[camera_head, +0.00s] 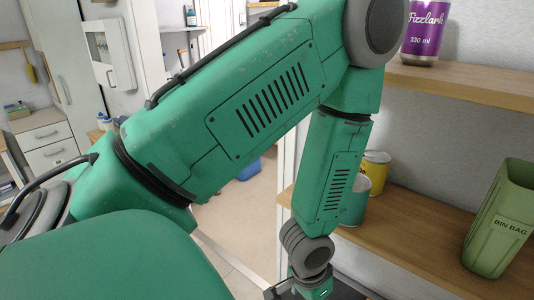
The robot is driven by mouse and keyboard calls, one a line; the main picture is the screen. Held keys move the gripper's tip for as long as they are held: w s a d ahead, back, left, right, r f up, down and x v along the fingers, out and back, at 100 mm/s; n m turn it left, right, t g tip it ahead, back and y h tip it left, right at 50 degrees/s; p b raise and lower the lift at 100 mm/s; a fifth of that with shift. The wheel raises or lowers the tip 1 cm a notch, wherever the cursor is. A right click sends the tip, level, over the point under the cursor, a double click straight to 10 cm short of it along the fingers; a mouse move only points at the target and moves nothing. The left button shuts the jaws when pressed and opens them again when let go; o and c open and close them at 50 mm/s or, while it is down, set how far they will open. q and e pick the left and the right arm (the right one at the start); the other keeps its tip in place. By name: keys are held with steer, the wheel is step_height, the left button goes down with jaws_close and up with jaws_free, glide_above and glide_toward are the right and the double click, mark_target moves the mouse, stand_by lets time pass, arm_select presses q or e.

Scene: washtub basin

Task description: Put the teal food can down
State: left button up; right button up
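A teal can (355,205) stands on the lower wooden shelf, partly hidden behind my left forearm. Its top and right side show, and no gripper is seen touching it. My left arm comes in from the left, rises across the picture and drops to a wrist at the bottom edge. My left gripper is at most just showing below that wrist, and its fingertips are cut off. Whether it is open or holds anything cannot be seen. My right gripper is not in view.
A yellow can (377,168) stands behind the teal can. A green bin labelled BIN BAG (497,225) stands at the right of the lower shelf (420,232), with bare shelf between. A purple Fizzlark can (424,40) stands on the upper shelf (470,85).

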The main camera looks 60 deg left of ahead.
arm_select(q)
steer(key=s+a+f+m+g, duration=0.1)
steer(key=s+a+f, duration=0.1)
steer(key=s+f, duration=0.6)
steer(key=s, duration=0.4)
steer(key=shift+f+y, duration=0.15)
steer(key=shift+y, duration=0.25)
